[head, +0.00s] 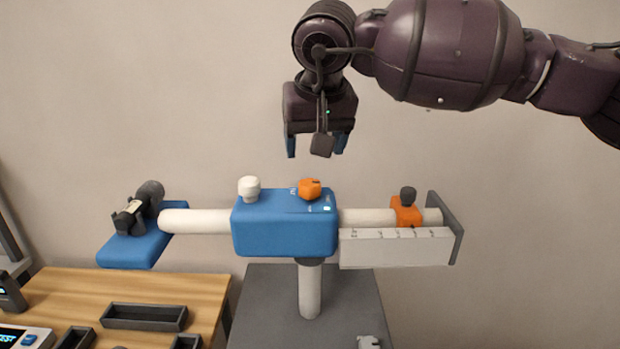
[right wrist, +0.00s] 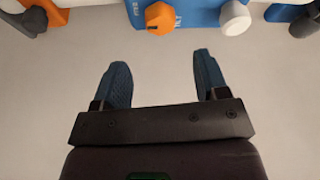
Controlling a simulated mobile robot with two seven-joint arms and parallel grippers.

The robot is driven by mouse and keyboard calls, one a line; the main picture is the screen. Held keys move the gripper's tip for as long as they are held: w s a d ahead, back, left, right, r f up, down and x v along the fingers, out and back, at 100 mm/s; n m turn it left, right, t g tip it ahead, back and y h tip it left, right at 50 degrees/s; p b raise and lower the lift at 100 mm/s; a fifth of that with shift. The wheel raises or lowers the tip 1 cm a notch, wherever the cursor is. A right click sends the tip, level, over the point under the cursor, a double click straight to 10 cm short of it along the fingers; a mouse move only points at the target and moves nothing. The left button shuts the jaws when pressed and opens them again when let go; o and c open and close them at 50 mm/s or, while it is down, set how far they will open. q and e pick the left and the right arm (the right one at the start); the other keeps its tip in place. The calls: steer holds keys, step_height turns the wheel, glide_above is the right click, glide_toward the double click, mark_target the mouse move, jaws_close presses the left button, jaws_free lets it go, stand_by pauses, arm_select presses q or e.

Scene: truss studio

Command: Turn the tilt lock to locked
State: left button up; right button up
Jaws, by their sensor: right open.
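The tilt lock is an orange knob (head: 310,188) on top of a blue housing (head: 285,232) on a stand. It also shows at the top of the right wrist view (right wrist: 159,18), with white lettering beside it; its setting is too small to tell. A white knob (head: 249,188) stands to its left on the same housing. My right gripper (head: 316,150) points down above the orange knob, apart from it. In the right wrist view its two blue fingers (right wrist: 161,62) are spread with nothing between them. My left gripper is not in view.
A white tube (head: 195,221) runs through the housing, with a blue plate and dark device (head: 130,217) at left. An orange clamp (head: 406,212) and a scale bar (head: 395,249) are at right. A wooden table (head: 190,287) with dark trays stands lower left.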

mark_target(310, 182)
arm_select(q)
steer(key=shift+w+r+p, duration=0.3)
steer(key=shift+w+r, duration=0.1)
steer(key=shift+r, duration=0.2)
arm_select(e)
steer(key=x, duration=0.8)
steer(key=shift+w+a+f, duration=0.1)
steer(key=shift+f, duration=0.3)
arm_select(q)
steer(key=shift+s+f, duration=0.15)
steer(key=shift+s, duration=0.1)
arm_select(e)
steer(key=c, duration=0.9)
